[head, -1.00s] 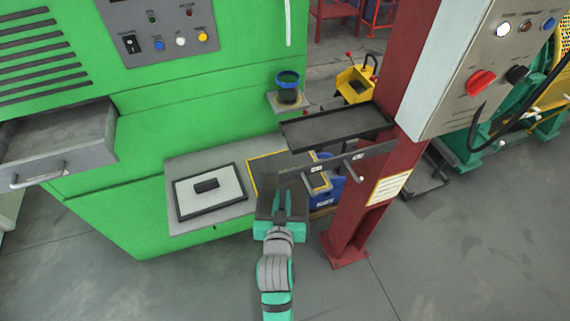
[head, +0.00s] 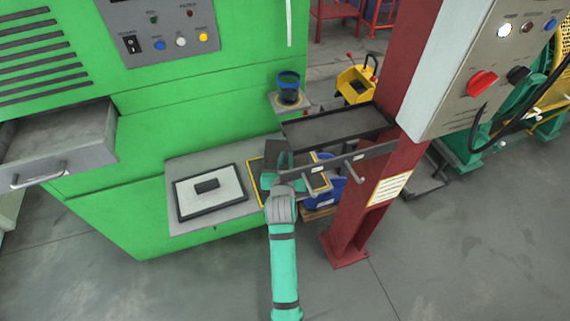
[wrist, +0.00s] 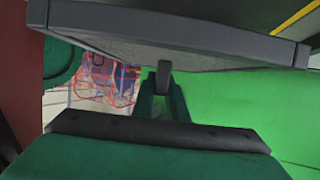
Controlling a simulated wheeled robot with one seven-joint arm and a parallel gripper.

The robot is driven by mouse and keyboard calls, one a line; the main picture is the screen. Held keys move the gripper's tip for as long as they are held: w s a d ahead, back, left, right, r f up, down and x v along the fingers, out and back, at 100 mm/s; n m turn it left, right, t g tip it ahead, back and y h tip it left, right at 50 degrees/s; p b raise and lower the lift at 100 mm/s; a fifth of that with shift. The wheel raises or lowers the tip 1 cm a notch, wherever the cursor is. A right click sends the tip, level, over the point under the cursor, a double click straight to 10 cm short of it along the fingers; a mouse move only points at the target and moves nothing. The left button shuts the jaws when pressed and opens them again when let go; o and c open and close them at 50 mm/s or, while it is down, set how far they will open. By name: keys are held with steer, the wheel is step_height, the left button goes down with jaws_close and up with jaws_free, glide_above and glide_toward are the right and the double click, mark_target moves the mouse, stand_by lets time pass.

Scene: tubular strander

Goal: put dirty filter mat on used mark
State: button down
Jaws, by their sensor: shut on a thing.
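My gripper (head: 284,162) is over the right part of the grey ledge. It is shut on the dirty filter mat's handle, which shows between the fingers in the wrist view (wrist: 163,80). In that view the dirty filter mat (wrist: 200,45) is a grey slab with a dark rim. In the head view my gripper and arm mostly hide it. The used mark (head: 257,189) seems to be the yellow outline on the ledge; its left side shows beside my gripper. A yellow line also shows past the mat in the wrist view. I cannot tell whether the mat touches the ledge.
A white mat with black frame and handle (head: 226,198) lies on the ledge's left part. A black tray (head: 335,128) and a bar with hooks (head: 350,160) jut from the red post (head: 350,225), close right of my gripper. An open drawer (head: 60,150) is at left.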

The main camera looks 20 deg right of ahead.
step_height(320, 180, down, 2)
steer(key=shift+s+d+f, duration=0.1)
steer(key=shift+s+f, duration=0.05)
steer(key=shift+f, duration=0.15)
steer(key=shift+f, duration=0.15)
steer(key=c, duration=1.8)
jaws_free()
steer(key=shift+o, duration=0.2)
